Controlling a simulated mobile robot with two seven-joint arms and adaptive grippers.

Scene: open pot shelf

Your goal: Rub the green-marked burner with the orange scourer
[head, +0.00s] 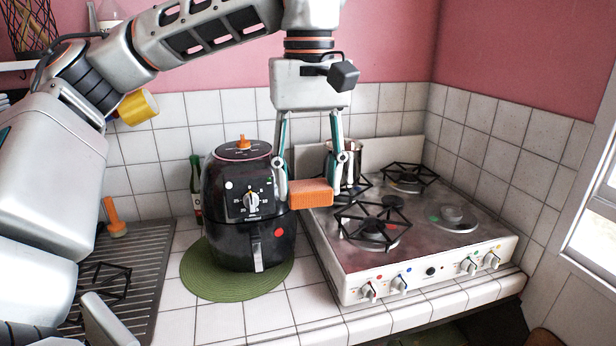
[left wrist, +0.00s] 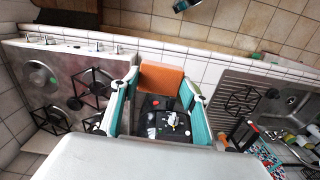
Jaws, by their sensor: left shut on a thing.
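My left gripper (head: 312,187) is shut on the orange scourer (head: 311,194), a block held between its two fingertips. The scourer is in the air between the black air fryer and the left side of the hob. The scourer also shows in the left wrist view (left wrist: 162,79), between the teal fingers. The green-marked burner (head: 452,216) is at the front right of the hob, without a grate, with a green spot on its left. It shows at the far left of the left wrist view (left wrist: 38,77). The scourer is apart from it. My right gripper is not in view.
The white hob (head: 340,273) has black grates at the front left (head: 374,223) and back right (head: 408,177). A pot (head: 347,160) stands at its back left. The air fryer (head: 245,205) stands on a green mat (head: 205,278). A green bottle (head: 196,190) is behind it.

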